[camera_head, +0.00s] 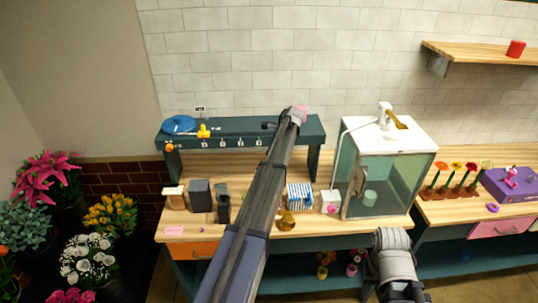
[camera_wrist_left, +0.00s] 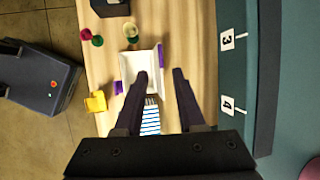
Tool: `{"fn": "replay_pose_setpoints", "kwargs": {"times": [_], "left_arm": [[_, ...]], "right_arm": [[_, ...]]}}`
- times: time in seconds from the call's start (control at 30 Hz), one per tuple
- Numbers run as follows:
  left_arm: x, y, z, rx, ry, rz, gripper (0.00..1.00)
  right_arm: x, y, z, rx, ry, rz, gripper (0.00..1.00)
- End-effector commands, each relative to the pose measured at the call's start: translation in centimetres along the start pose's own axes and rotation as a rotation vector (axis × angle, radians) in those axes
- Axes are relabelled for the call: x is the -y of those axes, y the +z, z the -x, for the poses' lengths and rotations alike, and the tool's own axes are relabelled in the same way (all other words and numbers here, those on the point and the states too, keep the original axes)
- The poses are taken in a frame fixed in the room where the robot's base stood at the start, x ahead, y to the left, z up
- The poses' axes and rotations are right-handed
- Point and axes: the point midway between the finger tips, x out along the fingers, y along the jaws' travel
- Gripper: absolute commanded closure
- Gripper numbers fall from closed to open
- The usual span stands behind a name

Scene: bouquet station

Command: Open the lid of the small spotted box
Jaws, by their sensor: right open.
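No box with clear spots can be made out. A small white box with a pink mark (camera_head: 331,203) stands on the bench, left of the glass cabinet. In the left wrist view, an open white box or tray with purple parts (camera_wrist_left: 136,70) lies below my left gripper (camera_wrist_left: 161,75). The left fingers are apart, one over the white box's edge, with no held thing visible. In the head view, my left arm hides that gripper and the bench beneath it. My right gripper (camera_head: 404,291) is low at the bottom edge, in front of the bench, open and away from the boxes.
A blue-and-white striped box (camera_head: 300,195) and a gold object (camera_head: 286,221) stand near the bench middle. Dark containers (camera_head: 200,195) are at left. A teal shelf (camera_head: 228,127) overhangs behind. The glass cabinet (camera_head: 392,185) stands right. Bare wood shows along the front edge.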

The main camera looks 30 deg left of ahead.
Motion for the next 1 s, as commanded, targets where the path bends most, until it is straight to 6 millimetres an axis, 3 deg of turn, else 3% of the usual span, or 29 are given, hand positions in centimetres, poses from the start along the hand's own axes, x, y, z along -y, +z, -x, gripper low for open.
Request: {"fn": "replay_pose_setpoints", "kwargs": {"times": [0.07,0.17,0.27,0.4,0.53,0.7,1.0], "left_arm": [[0.0,0.0,-0.1,0.000,0.000,0.000,0.64],[-0.3,0.2,-0.7,0.008,-0.019,0.015,0.75],[-1.2,1.0,-2.6,0.037,-0.100,0.072,0.86],[-2.8,3.1,-5.9,0.090,-0.329,0.210,1.00],[-4.1,5.0,-7.5,0.103,-0.578,0.318,1.00],[-6.8,5.9,-8.1,0.048,-0.887,0.393,1.00],[-13.8,3.5,-7.8,-0.181,-1.267,0.349,1.00]], "right_arm": [[0.0,0.0,-0.1,0.000,0.000,0.000,0.50],[0.1,-0.1,-0.8,0.000,0.000,0.000,0.50],[0.3,-0.2,-3.1,0.000,0.000,0.000,0.50],[0.7,-0.5,-8.0,-0.001,0.001,0.002,0.50],[1.1,-0.8,-12.4,-0.001,0.001,0.003,0.50],[1.7,-1.1,-18.1,-0.002,0.002,0.004,0.50],[2.4,-1.7,-26.4,-0.003,0.003,0.007,0.50]]}}
